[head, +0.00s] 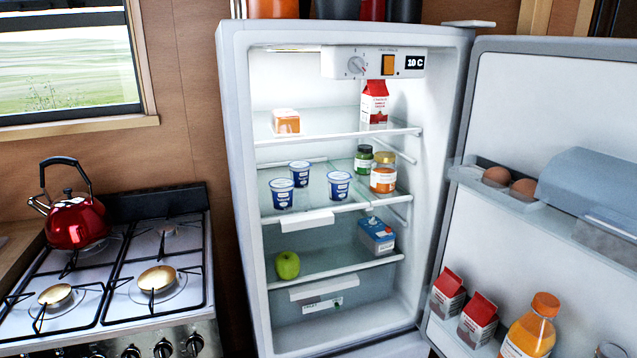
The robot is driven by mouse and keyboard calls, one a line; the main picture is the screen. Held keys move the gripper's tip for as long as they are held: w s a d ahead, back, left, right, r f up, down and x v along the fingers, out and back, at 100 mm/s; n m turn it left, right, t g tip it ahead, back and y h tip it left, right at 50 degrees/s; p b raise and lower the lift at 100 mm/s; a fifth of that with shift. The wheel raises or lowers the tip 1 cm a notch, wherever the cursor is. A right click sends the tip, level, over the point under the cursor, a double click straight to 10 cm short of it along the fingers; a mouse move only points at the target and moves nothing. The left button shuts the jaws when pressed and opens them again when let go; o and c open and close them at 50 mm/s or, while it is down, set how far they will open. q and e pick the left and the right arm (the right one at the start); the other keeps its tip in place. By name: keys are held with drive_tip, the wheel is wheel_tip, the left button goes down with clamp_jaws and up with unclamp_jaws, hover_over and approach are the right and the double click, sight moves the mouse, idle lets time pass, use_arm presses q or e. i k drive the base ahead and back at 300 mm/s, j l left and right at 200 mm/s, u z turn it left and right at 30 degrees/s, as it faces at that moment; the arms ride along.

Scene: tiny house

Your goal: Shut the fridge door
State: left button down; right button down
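The white fridge (239,190) stands open in the middle of the head view, its lit inside facing me. Its door (545,90) is swung wide open to the right, hinged on the fridge's right side, with its inner face and shelves showing. The door's outer side and any handle are hidden, and its right edge runs out of the picture. Neither of my grippers is in view.
Door shelves hold eggs (497,176), red cartons (478,318) and an orange juice bottle (530,330). Inside stand yogurt cups (282,193), jars (383,175) and a green apple (288,265). A gas stove (120,270) with a red kettle (75,222) is at left.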

sight(530, 101)
drive_tip(key=k+l, duration=0.2)
drive_tip(key=k, duration=0.25)
drive_tip(key=k+l+u, duration=0.1)
drive_tip(key=k+l, duration=0.15)
drive_tip(key=k, duration=0.25)
